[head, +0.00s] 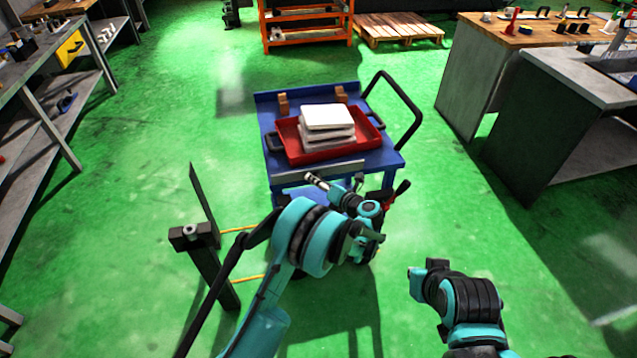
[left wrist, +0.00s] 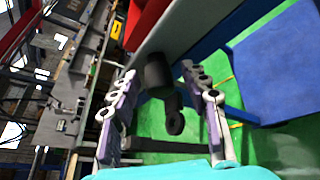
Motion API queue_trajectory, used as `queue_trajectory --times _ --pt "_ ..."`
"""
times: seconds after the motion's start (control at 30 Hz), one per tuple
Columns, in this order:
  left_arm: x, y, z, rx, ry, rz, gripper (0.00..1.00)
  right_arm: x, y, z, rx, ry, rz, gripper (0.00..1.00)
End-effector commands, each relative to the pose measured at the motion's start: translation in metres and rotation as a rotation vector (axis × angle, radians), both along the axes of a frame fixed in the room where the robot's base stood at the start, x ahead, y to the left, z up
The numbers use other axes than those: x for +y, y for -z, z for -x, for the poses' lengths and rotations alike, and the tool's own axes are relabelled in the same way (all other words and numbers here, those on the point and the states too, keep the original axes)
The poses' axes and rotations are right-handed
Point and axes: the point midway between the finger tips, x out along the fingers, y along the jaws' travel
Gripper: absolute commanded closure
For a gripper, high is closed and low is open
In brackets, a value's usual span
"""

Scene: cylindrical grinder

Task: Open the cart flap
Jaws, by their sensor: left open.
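The blue cart (head: 388,158) stands ahead of me in the head view. A pale grey strip along its near edge looks like the flap (head: 318,172); a grey panel (left wrist: 195,32) shows at the top of the left wrist view. My left gripper (head: 337,183) is open at the cart's near side, just below that strip. In the left wrist view its two fingers (left wrist: 165,108) stand apart, with a dark cylindrical piece (left wrist: 158,72) between them, beside the panel. I cannot tell whether they touch it. My arm hides part of the cart's lower front.
A red tray (head: 292,145) with stacked white blocks (head: 327,117) sits on the cart top. A black push handle (head: 412,105) rises at its right. Benches stand left and right. A dark post (head: 215,265) stands left of my left arm. Green floor is open around the cart.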

Motion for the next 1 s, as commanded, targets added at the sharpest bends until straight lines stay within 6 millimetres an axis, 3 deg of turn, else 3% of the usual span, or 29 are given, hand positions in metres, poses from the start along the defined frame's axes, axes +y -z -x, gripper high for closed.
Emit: queue_trajectory --times 0.07,0.2,0.23,0.63,1.0 --pt "0.000 0.000 0.000 0.000 0.000 0.000 0.60 0.000 0.000 0.000 0.000 0.000 0.000 1.00" --pt "0.000 0.000 0.000 0.000 0.000 0.000 0.97 0.000 0.000 0.000 0.000 0.000 0.000 1.00" --pt "0.000 0.000 0.000 0.000 0.000 0.000 1.00 0.000 0.000 0.000 0.000 0.000 0.000 1.00" --pt "0.000 0.005 0.001 -0.052 0.000 -0.019 1.00 0.000 0.012 0.000 0.000 0.000 0.000 1.00" --pt "-0.001 0.017 0.004 -0.292 -0.001 -0.096 1.00 0.000 0.032 0.000 0.000 0.000 0.000 1.00"
